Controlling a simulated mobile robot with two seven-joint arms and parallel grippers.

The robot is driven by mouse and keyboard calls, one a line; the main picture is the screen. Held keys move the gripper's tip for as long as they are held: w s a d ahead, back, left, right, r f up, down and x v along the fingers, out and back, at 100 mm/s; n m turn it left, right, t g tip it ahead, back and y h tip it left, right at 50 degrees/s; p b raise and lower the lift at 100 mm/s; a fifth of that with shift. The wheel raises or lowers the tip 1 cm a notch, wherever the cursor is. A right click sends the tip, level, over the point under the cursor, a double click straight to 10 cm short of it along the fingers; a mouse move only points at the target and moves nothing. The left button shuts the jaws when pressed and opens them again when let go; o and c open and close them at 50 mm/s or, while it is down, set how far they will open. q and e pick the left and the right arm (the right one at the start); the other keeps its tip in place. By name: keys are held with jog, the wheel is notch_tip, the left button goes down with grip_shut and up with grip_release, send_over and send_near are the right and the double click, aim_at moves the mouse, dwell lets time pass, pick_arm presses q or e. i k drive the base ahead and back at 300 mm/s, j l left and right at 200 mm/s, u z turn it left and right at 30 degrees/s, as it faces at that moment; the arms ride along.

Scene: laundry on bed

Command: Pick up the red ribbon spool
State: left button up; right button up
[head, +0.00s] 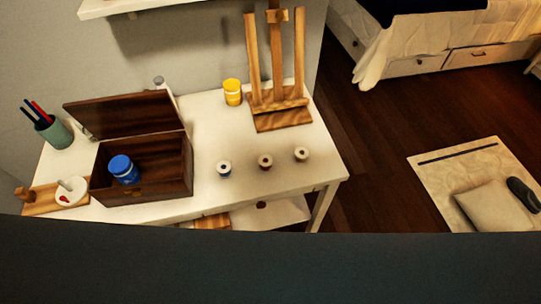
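Several small items stand on the white table (235,200), among them three small spools in a row near its front right. The middle spool (265,161) has a dark reddish-brown centre and looks like the red ribbon spool. The left spool (223,169) shows a bluish tint, and the right spool (301,154) looks pale grey. The spools stand apart from each other, and nothing covers them. Neither of my grippers is in view.
An open wooden box (150,185) holding a blue jar (124,169) stands left of the spools. Behind them are a yellow jar (232,92) and a wooden easel (278,115). A green pen cup (55,133) stands far left. The tabletop around the spools is clear.

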aim_at(265, 161)
jog(key=i+l+u, duration=0.15)
jog(key=l+u, duration=0.15)
jog(key=l, duration=0.35)
jog(key=i+l+u, duration=0.1)
jog(key=l+u, duration=0.2)
jog(key=l, duration=0.35)
